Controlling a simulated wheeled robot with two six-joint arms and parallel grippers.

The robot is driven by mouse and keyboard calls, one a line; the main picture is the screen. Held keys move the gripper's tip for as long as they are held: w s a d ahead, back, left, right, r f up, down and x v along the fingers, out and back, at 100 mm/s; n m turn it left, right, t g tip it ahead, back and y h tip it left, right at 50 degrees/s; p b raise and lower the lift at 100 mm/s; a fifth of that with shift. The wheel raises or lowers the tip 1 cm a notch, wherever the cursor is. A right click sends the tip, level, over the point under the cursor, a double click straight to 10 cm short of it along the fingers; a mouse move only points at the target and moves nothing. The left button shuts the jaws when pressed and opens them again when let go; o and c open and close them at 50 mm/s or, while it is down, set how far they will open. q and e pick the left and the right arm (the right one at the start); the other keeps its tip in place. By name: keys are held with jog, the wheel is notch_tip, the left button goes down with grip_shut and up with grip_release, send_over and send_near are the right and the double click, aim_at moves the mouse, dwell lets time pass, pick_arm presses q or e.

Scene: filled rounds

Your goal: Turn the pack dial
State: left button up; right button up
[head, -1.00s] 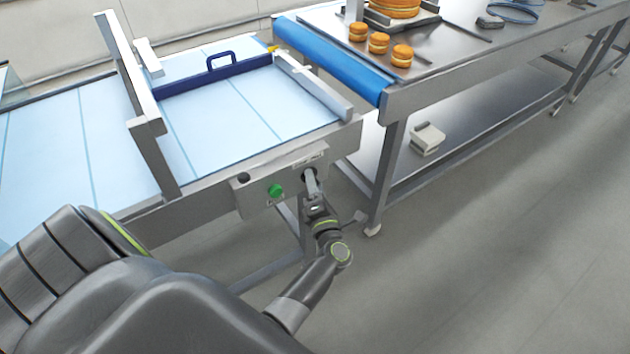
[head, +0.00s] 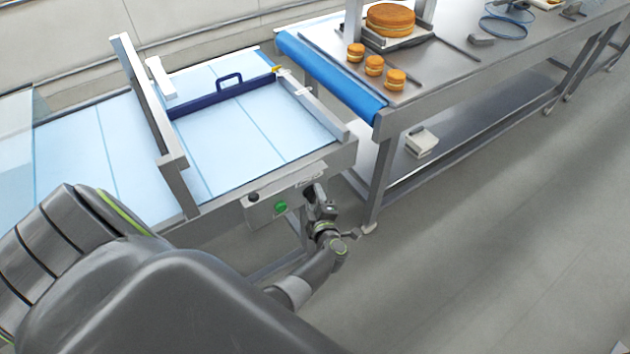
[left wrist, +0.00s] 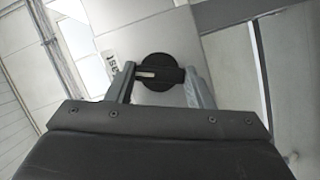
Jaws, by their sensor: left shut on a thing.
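The pack dial (left wrist: 160,66) is a round black knob with a raised bar and a pale mark on the bar's left end. In the left wrist view it sits on a light panel between my left gripper's fingers (left wrist: 160,84), which are shut on the bar. In the head view the dial (head: 309,192) is at the right end of the control box (head: 270,207), mostly hidden by my left gripper (head: 313,196). A green button (head: 281,207) and a black knob (head: 253,197) are on the same box. My right gripper is not in view.
The conveyor (head: 245,135) with a blue bar (head: 225,94) lies above the box. A steel table (head: 440,85) with a blue roller (head: 330,75) and several cakes stands to the right. The floor to the right is clear.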

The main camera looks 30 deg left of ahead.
pick_arm(q)
jog(key=shift+m+p, duration=0.6)
jog(key=shift+c, duration=0.2)
jog(key=shift+o, duration=0.2)
jog(key=shift+c, duration=0.2)
jog(key=o, duration=1)
jog(key=shift+d, duration=0.1)
